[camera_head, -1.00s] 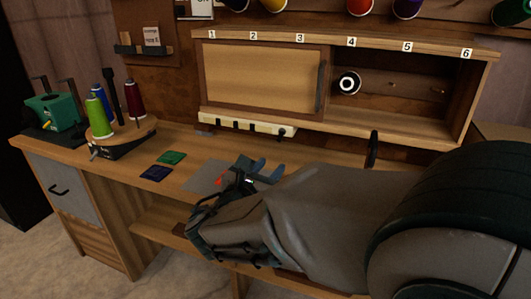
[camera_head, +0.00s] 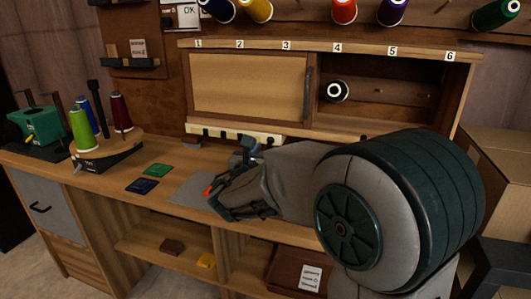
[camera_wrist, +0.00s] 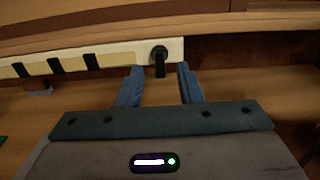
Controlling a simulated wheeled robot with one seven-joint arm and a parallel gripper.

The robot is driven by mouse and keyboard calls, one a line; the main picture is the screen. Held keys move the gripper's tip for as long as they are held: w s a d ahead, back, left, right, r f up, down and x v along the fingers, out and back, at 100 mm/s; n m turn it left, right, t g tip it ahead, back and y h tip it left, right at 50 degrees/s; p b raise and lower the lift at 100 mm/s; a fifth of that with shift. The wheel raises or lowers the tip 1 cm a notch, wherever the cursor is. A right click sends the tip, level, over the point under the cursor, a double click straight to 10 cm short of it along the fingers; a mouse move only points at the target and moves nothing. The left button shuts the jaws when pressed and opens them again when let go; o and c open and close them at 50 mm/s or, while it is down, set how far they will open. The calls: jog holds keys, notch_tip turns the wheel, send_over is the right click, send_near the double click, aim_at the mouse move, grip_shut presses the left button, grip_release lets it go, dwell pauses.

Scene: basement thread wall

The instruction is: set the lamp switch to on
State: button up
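A black knob with a short downward lever (camera_wrist: 159,58) sits on the right end of a cream strip (camera_wrist: 88,60) under the cabinet. It seems to be the lamp switch, though no label is readable. The strip also shows in the head view (camera_head: 232,133), its right end near my fingers. My gripper (camera_wrist: 160,84) is open and empty in the wrist view. Its two blue fingers point at the strip, with the knob in line with the gap, slightly beyond the tips. In the head view my gripper (camera_head: 250,147) is low over the bench; contact cannot be told.
The cabinet's sliding door (camera_head: 248,86) is above the strip, with an open shelf at right. Green (camera_head: 157,170) and blue (camera_head: 142,186) squares and a grey mat (camera_head: 190,193) lie on the bench. A spool stand (camera_head: 108,155) is at left. Cardboard boxes (camera_head: 497,160) stand at right.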

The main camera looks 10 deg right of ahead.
jog(key=shift+w+d, duration=0.25)
jog(key=shift+w, duration=0.1)
grip_shut()
